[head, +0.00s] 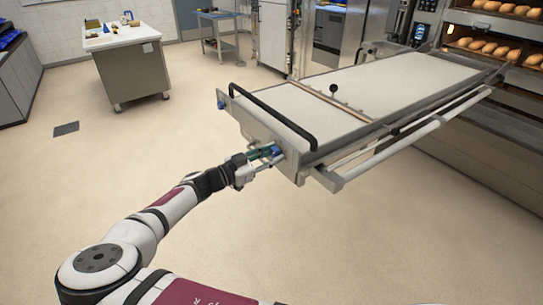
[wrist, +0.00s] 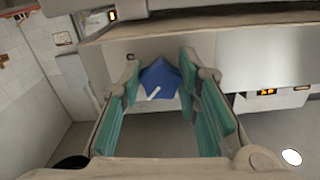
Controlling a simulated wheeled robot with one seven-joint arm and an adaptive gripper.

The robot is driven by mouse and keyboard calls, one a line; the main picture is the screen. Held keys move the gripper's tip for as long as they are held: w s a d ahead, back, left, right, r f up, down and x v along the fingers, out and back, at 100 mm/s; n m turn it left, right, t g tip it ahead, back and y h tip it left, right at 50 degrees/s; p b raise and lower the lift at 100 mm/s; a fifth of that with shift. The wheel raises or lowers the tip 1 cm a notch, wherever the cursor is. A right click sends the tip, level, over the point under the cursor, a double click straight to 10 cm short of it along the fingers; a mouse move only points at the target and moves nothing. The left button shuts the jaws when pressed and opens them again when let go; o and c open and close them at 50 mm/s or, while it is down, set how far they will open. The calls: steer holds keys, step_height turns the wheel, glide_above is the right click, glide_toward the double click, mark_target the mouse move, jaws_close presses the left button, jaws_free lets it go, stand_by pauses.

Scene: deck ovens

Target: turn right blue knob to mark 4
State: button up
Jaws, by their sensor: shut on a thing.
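The right blue knob (wrist: 160,80) is on the front end panel of the long loader (head: 236,116). In the wrist view it sits between the two green finger pads, with a white pointer line slanting to the lower left. In the head view the knob (head: 277,150) is small and partly covered by my gripper (head: 268,154). My gripper is shut on the knob, with a pad at each side. I cannot make out mark 4 or any other scale mark. Another blue knob (head: 221,105) is at the panel's left end.
A black handle bar (head: 275,115) arches over the loader's near end. A pale rail (head: 400,145) runs along its right side. Deck ovens with bread (head: 490,47) stand at the back right. A worktable (head: 130,70) stands at the back left. The floor left of my arm is clear.

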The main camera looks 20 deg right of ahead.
steer(key=shift+w+f+m+b, duration=0.1)
steer(key=shift+m+b, duration=0.2)
steer(key=shift+m, duration=1.2)
steer(key=o, duration=1.2)
steer(key=v, duration=1.2)
